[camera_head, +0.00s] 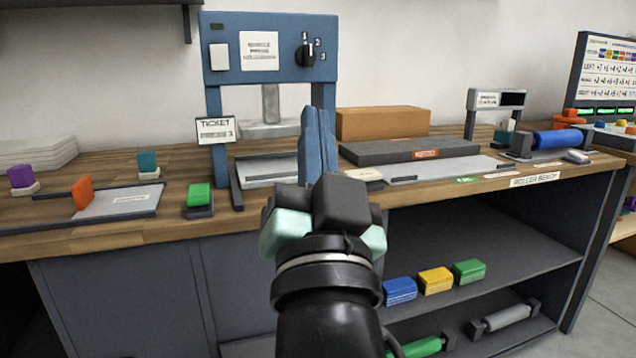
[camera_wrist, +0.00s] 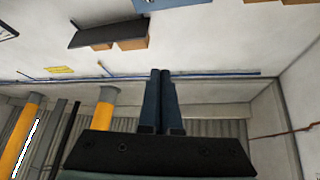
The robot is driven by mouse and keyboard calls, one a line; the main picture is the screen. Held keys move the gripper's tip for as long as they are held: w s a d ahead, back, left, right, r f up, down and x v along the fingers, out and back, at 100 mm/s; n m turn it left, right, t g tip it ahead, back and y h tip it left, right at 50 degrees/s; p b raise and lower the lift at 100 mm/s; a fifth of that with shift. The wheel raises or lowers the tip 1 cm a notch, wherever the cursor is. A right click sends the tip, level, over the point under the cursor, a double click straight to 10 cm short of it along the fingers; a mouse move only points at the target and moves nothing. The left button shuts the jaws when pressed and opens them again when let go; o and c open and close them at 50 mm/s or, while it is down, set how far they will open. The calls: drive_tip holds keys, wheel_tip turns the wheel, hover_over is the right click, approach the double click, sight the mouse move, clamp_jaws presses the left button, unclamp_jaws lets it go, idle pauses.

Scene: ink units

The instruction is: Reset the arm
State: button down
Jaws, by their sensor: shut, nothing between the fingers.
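My gripper (camera_head: 318,125) is raised in front of the workbench in the head view, its two blue fingers pointing up and pressed together. It is shut and empty. In the wrist view my gripper (camera_wrist: 161,75) also shows with both fingers side by side, pointing toward a pale wall. My black forearm rises from the bottom middle of the head view and hides part of the bench's front edge. The fingers overlap the right side of a blue press (camera_head: 270,85) in the picture; no contact can be made out.
The wooden bench top (camera_head: 180,165) holds an orange block (camera_head: 82,193), a green block (camera_head: 199,195), a purple block (camera_head: 21,176), a cardboard box (camera_head: 382,122) and a blue roller (camera_head: 558,139). Blue, yellow and green ink blocks (camera_head: 435,280) sit on the shelf below. Floor shows at right.

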drive_tip(key=s+r+n+t+h+p, duration=0.1)
drive_tip(key=s+r+n+t+p, duration=0.25)
drive_tip(key=s+r, duration=0.85)
wheel_tip(320, 180, up, 36)
drive_tip(key=w+p, duration=0.1)
drive_tip(key=p, duration=3.4)
drive_tip(key=shift+w, duration=0.3)
drive_tip(key=shift+r, duration=0.1)
